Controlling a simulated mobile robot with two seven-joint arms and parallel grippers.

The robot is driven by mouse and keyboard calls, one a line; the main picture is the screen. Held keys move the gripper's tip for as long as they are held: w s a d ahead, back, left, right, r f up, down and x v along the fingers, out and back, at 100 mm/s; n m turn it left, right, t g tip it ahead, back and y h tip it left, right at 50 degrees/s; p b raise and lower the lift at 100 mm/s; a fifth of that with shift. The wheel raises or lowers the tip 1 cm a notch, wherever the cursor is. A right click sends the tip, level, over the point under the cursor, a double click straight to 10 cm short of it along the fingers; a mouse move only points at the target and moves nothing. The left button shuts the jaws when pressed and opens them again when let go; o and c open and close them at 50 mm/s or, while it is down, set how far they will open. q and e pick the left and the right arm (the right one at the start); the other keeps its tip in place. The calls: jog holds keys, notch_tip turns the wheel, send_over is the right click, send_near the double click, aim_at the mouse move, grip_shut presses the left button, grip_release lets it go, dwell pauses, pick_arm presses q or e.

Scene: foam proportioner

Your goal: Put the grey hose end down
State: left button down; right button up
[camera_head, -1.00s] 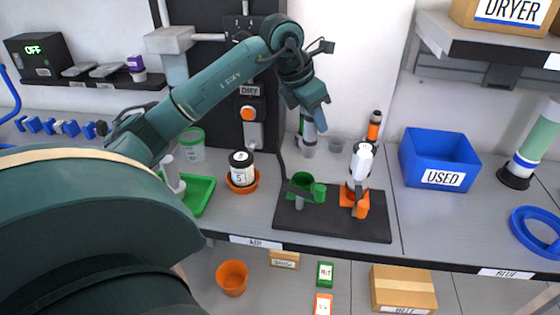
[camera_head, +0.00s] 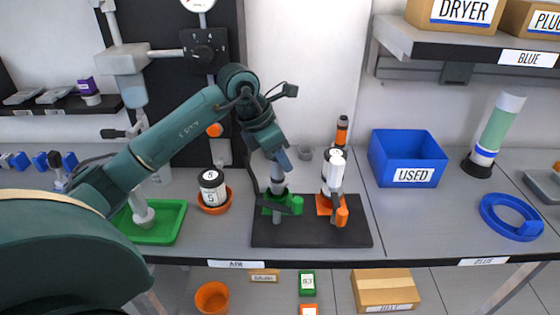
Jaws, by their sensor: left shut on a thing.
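My left gripper (camera_head: 279,160) comes down from the left and is shut on the grey hose end (camera_head: 278,185). The hose end is a grey cylinder, nearly upright, with its lower part at the green holder (camera_head: 296,205) on the black base plate (camera_head: 310,235). The holder hides part of its lower end, so I cannot tell how deep it sits. Beside it on the right, a white-topped fitting (camera_head: 335,172) stands in an orange holder (camera_head: 341,216). My right gripper is not in view.
A blue USED bin (camera_head: 412,140) stands to the right, and a blue hose coil (camera_head: 508,222) lies farther right. A black-and-white jar (camera_head: 212,188) in an orange dish and a green tray (camera_head: 160,232) are to the left. Clear bench lies between plate and coil.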

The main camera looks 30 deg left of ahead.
pick_arm(q)
jog(key=shift+f, duration=0.75)
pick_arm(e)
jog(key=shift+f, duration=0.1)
pick_arm(q)
jog(key=shift+f+b, duration=0.3)
jog(key=shift+f, duration=0.25)
jog(key=c, duration=1.1)
grip_release()
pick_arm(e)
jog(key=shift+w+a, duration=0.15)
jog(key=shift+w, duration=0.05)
